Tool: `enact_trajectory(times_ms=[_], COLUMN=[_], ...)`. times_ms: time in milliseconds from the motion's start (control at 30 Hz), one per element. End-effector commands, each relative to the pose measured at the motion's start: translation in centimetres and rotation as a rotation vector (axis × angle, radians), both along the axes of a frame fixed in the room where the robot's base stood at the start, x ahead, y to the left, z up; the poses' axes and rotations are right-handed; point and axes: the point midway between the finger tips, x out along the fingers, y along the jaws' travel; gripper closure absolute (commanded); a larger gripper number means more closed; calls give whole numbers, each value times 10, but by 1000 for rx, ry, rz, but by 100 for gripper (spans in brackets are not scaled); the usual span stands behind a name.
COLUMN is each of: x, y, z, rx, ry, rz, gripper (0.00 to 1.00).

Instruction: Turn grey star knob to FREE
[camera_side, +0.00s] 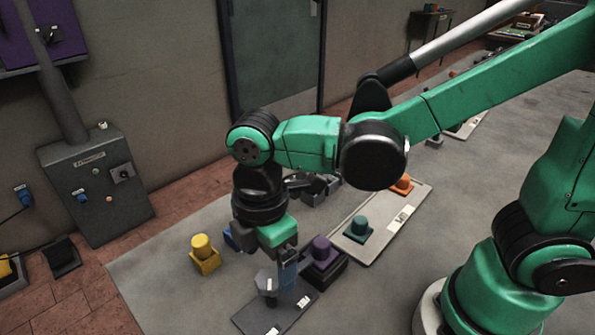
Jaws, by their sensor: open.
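A pale grey knob (266,282), likely the star knob, stands on a dark grey plate (290,313) at the bottom middle of the side view. The plate has small white labels whose text is too small to read. My gripper (284,282) points down, open, right beside the knob and partly overlapping it in the picture. I cannot tell whether a finger touches the knob. The knob's pointing direction is not clear.
A purple knob (321,248) on a dark block is close to the right of my gripper. A yellow knob (202,246) stands to the left. A pale panel (404,214) with teal (359,226) and orange knobs lies behind right. A grey control box (95,190) stands at the wall.

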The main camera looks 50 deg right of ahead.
Motion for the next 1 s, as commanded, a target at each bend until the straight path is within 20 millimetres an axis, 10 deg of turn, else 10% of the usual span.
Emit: enact_trajectory(times_ms=[633, 933, 1000], x=[0, 0, 0], y=[-1, -1, -1], z=[-33, -33, -33], rx=[1, 1, 1], ry=[-2, -2, -2], rz=[-5, -5, -5], gripper=[15, 97, 100])
